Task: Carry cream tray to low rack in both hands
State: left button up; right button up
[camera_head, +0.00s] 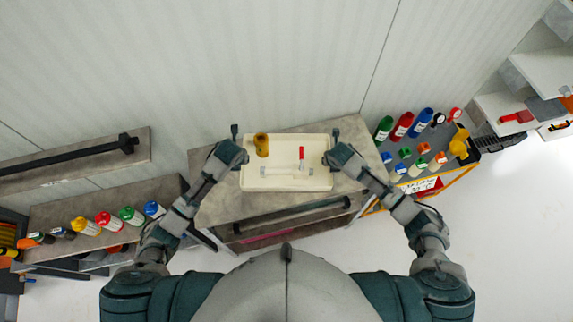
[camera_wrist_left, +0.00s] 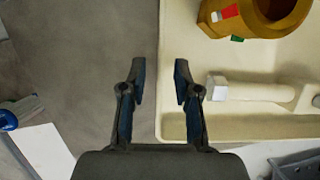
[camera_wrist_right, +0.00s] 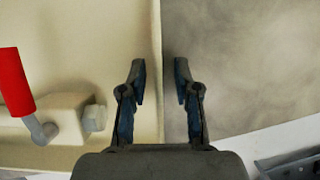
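The cream tray (camera_head: 256,184) lies flat on the grey cabinet top in front of me. It holds a brass-yellow ring-like part (camera_head: 261,145) and a pale valve piece with a red handle (camera_head: 301,155). My left gripper (camera_head: 236,137) is at the tray's left edge and my right gripper (camera_head: 333,137) is at its right edge. In the left wrist view the open fingers (camera_wrist_left: 159,80) line up on either side of the tray wall. The right wrist view shows the same for the right fingers (camera_wrist_right: 160,80). Whether the fingers reach down around the walls is unclear.
A cart (camera_head: 430,185) with several bottles stands at right. Shelving with white boards (camera_head: 500,105) is at far right; I cannot tell which unit is the low rack. A bench (camera_head: 55,215) with several bottles stands at left. Floor at lower right is clear.

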pick_arm(q)
jog(key=v, duration=0.7)
jog(key=shift+s+a+r, duration=0.1)
jog(key=shift+s+r, duration=0.05)
jog(key=shift+r, duration=0.15)
pick_arm(e)
jog(key=shift+r, duration=0.2)
jog(key=v, duration=1.1)
jog(key=shift+s+r, duration=0.25)
pick_arm(q)
jog(key=shift+s+r, duration=0.1)
jog(key=shift+r, duration=0.1)
